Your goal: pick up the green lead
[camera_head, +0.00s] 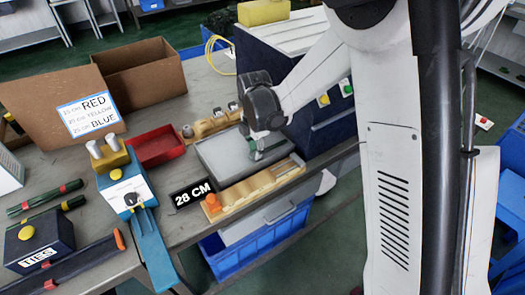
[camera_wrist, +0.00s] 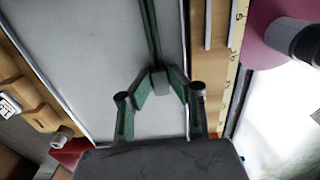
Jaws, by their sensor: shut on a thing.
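In the wrist view, the green lead (camera_wrist: 150,32) shows as a thin dark green strip running from my fingertips to the top edge of the picture. My gripper (camera_wrist: 160,80) is shut on its near end, above the pale grey surface of the tray (camera_wrist: 80,50). In the head view, my gripper (camera_head: 256,153) is low over the grey tray (camera_head: 218,153), and a bit of green shows at the fingers. The rest of the lead is hard to make out there. I cannot tell whether the lead touches the tray.
A wooden grooved holder (camera_head: 250,192) with an orange piece lies at the tray's front edge, beside a "28 CM" sign (camera_head: 193,193). Another wooden holder (camera_head: 215,124) is behind. A red bin (camera_head: 157,147) stands left, and a dark blue cabinet (camera_head: 330,125) right.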

